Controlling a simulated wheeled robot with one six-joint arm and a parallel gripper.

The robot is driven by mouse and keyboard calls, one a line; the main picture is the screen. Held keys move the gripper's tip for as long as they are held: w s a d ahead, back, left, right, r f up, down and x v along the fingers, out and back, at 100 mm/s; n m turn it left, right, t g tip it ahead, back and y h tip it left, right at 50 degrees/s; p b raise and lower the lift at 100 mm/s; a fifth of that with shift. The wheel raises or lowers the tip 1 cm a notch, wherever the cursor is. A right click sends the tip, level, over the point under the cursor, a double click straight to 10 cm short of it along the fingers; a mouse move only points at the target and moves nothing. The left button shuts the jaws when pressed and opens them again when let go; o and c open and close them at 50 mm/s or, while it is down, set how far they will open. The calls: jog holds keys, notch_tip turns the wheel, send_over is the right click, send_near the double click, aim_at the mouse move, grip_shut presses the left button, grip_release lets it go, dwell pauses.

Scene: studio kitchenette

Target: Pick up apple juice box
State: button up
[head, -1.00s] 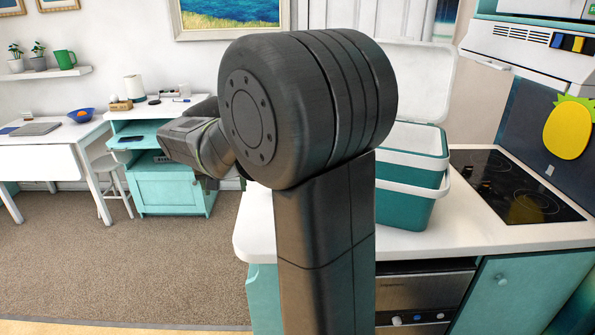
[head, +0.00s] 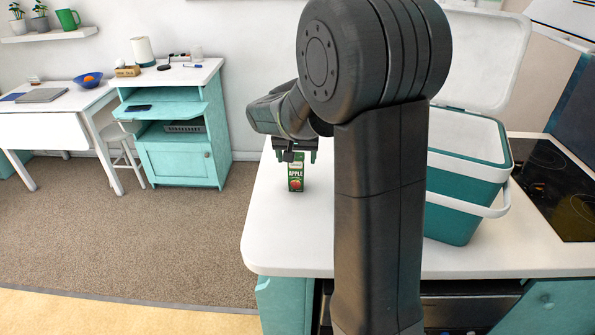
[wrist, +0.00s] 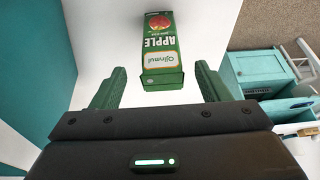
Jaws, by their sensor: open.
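The apple juice box (head: 296,177) is a small green carton with a red apple picture, standing upright on the white counter (head: 285,225) left of my arm. It also shows in the wrist view (wrist: 160,52), centred ahead of the fingers. My gripper (head: 296,153) is just above and behind the box's top in the head view. In the wrist view my gripper (wrist: 158,88) has its two green fingers apart, one on either side of the box's near end. They do not appear to touch it.
A teal and white cooler (head: 460,190) with its lid up stands on the counter right of my arm. A black cooktop (head: 555,190) lies farther right. The counter around the box is clear, with its left edge close by.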

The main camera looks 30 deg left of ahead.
aim_at(296, 167)
jog(key=shift+p+x, duration=0.65)
jog(key=shift+x, duration=2.7)
jog(key=shift+w+a, duration=0.1)
jog(key=shift+a, duration=0.1)
jog(key=shift+r, duration=0.1)
jog(key=c, duration=1.2)
